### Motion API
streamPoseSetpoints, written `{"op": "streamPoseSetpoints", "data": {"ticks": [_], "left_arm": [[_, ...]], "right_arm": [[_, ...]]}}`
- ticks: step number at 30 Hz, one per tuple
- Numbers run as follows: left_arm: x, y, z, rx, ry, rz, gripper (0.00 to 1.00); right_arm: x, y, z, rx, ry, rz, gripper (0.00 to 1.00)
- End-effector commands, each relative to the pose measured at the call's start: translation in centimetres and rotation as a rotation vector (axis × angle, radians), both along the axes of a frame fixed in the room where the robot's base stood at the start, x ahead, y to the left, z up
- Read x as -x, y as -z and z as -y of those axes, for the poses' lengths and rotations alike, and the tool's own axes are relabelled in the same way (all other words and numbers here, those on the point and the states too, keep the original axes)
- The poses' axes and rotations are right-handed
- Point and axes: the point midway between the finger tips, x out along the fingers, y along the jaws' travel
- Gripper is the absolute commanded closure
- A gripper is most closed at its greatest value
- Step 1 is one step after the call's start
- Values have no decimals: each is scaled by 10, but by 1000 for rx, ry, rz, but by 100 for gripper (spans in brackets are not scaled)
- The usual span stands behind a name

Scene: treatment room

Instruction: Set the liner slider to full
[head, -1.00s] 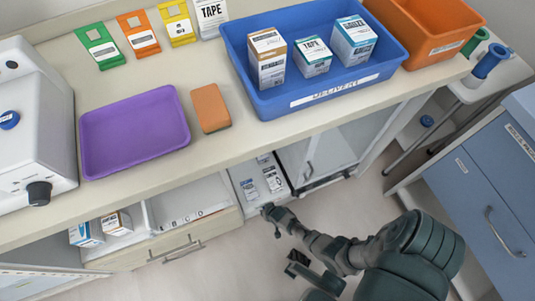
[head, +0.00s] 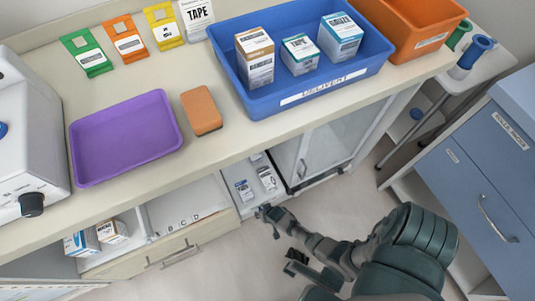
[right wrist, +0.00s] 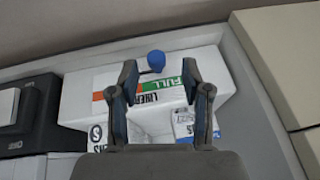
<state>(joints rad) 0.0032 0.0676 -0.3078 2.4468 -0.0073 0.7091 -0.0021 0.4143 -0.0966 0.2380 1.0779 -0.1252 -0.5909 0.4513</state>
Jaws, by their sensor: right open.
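In the right wrist view, a white liner box (right wrist: 140,82) carries an upside-down label reading LINER and FULL. Its band runs from orange-red at the left, through white, to a green FULL part (right wrist: 188,80) at the right. A blue slider knob (right wrist: 156,61) stands at the band's far edge, near where white meets green. My right gripper (right wrist: 160,76) is open, its fingertips on either side of the knob in the picture; contact cannot be told. In the head view my right gripper (head: 266,213) is low beside the cabinet under the counter. My left gripper is not in view.
The counter holds a purple tray (head: 90,172), an orange sponge (head: 201,110), a blue delivery bin (head: 318,91) and an orange bin (head: 411,28). A drawer (head: 173,251) lies below, left of my gripper. A blue cabinet (head: 478,175) stands at the right.

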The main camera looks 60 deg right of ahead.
Motion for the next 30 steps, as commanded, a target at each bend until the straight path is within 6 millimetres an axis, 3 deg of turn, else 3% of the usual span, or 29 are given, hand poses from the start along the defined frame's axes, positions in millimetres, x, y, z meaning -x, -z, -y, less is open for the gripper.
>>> {"op": "streamPoseSetpoints", "data": {"ticks": [9, 15, 30], "left_arm": [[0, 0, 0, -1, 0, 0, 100], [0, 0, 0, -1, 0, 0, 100], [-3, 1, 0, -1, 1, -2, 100]], "right_arm": [[23, -51, -6, -4, 0, 0, 52], [33, -75, -9, -4, 0, 0, 52], [36, -83, -10, -5, -1, -1, 52]]}}
